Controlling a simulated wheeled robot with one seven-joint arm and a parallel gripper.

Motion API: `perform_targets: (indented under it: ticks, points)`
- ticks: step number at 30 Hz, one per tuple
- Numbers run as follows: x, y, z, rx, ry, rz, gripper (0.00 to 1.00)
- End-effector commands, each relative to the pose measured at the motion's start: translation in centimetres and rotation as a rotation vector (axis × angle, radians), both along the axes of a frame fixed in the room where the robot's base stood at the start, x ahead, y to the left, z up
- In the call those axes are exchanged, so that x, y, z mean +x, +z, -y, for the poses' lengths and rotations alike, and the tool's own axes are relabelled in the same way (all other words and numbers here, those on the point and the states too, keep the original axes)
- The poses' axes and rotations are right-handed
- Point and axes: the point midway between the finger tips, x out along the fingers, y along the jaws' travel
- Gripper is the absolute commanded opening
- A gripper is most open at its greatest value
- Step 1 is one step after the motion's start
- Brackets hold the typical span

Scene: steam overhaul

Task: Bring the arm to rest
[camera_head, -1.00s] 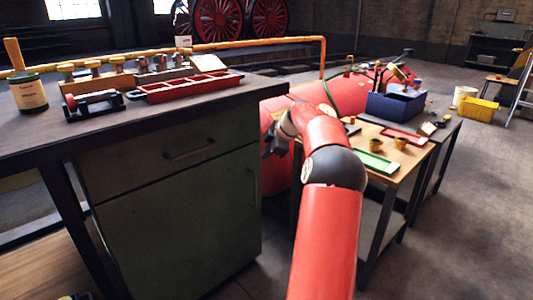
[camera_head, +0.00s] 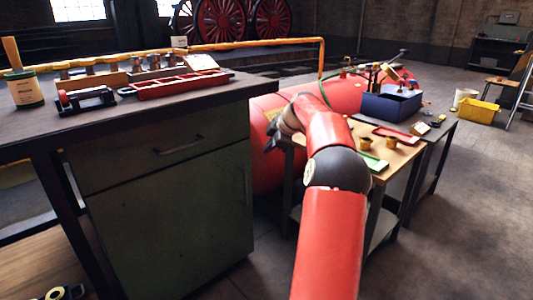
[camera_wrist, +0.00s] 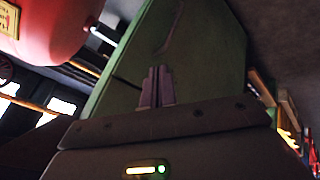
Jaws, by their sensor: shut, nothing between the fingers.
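My red arm (camera_head: 330,235) reaches up from the bottom of the head view and bends at a dark grey joint. My gripper (camera_head: 271,136) is at its far end, in the gap between the green cabinet (camera_head: 170,215) and the wooden side table (camera_head: 385,158). In the wrist view the gripper's two fingers (camera_wrist: 156,88) stand side by side, shut, with nothing between them. The cabinet's green face (camera_wrist: 190,60) fills the view behind them.
The bench top (camera_head: 150,112) left holds a red tray (camera_head: 180,83), a tin (camera_head: 25,90) and a small red-and-black vise-like tool (camera_head: 84,100). A large red cylinder (camera_head: 268,160) lies behind my gripper. A blue box (camera_head: 392,103) stands right.

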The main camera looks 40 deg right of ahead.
Motion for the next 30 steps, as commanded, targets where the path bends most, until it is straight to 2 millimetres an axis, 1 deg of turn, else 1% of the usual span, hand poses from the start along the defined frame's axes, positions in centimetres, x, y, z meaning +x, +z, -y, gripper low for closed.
perform_targets:
  ticks: [1, 6, 10, 15, 21, 23, 25, 26, 29, 30]
  points:
    - [-0.4, 0.8, 0.5, -0.002, -0.003, 0.001, 0.00]
    - [-1.7, 3.1, 1.7, -0.002, -0.003, 0.001, 0.00]
    - [-2.5, 4.6, 2.4, -0.002, -0.003, 0.001, 0.00]
    - [-3.0, 5.4, 2.8, -0.001, -0.002, 0.001, 0.00]
    - [-3.1, 5.5, 2.8, 0.000, -0.001, -0.001, 0.00]
    - [-3.0, 5.6, 2.5, 0.000, -0.002, -0.002, 0.00]
    - [-2.7, 5.8, 1.3, 0.003, -0.006, -0.015, 0.00]
    - [-2.5, 6.1, 0.3, 0.005, -0.011, -0.024, 0.00]
    - [-1.9, 7.1, -4.9, 0.016, -0.045, -0.076, 0.00]
    - [-1.9, 7.6, -7.6, 0.021, -0.069, -0.101, 0.00]
